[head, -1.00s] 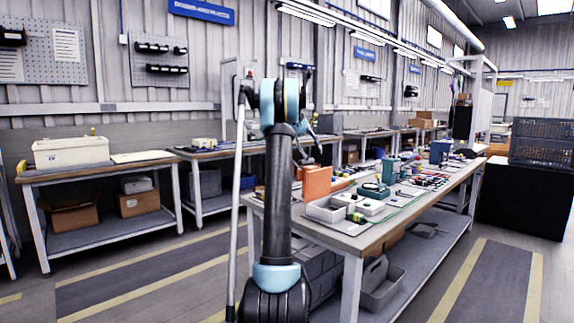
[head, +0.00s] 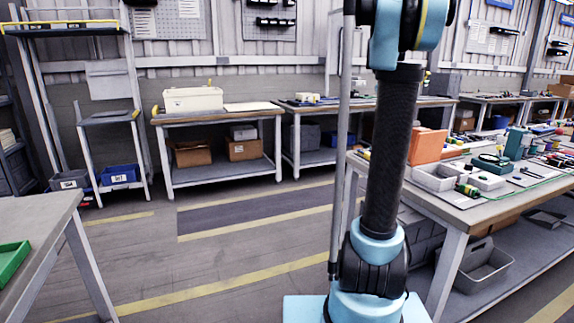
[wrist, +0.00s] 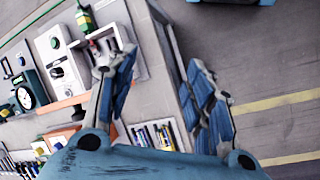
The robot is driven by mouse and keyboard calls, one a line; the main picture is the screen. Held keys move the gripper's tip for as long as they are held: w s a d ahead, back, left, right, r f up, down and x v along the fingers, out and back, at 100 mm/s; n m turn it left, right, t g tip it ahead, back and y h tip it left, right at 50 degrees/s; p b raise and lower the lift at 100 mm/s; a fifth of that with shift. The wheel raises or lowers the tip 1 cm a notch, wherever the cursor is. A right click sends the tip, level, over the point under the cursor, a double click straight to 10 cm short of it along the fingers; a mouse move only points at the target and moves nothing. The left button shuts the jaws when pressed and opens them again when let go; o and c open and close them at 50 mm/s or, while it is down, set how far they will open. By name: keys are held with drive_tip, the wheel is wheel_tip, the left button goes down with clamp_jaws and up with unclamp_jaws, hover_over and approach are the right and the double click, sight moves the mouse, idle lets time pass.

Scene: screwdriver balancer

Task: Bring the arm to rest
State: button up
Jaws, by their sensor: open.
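My gripper (wrist: 160,88) shows in the wrist view with its two fingers spread wide apart and nothing between them. The left finger appears over the edge of the workbench, near a pale tray; the right finger appears over the grey floor. I cannot tell the gripper's height above the bench. In the head view, my arm stands upright right of the middle, and the gripper does not show there.
The workbench (head: 462,214) at the right carries an orange box (head: 427,145), a pale tray (head: 435,177) and several tools. Another table (head: 32,222) with a green tray (head: 12,262) stands at the left. Open floor lies between them. A wall bench holds a cream box (head: 193,99).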

drive_tip(key=s+a+f+n+t+y, duration=0.1)
drive_tip(key=s+a+f+t, duration=0.1)
drive_tip(key=s+a+f, duration=0.7)
drive_tip(key=s+a+f+n+t+y, duration=0.1)
drive_tip(key=s+a+f+t, duration=0.2)
drive_tip(key=s+a+f, duration=0.7)
drive_tip(key=s+f, duration=0.6)
drive_tip(key=f, duration=0.2)
drive_tip(key=shift+s+a+f+n+t+y, duration=0.2)
drive_tip(key=shift+s+f+n+t+y, duration=0.1)
drive_tip(key=shift+s+y, duration=0.1)
drive_tip(key=c, duration=0.3)
drive_tip(key=shift+c, duration=0.3)
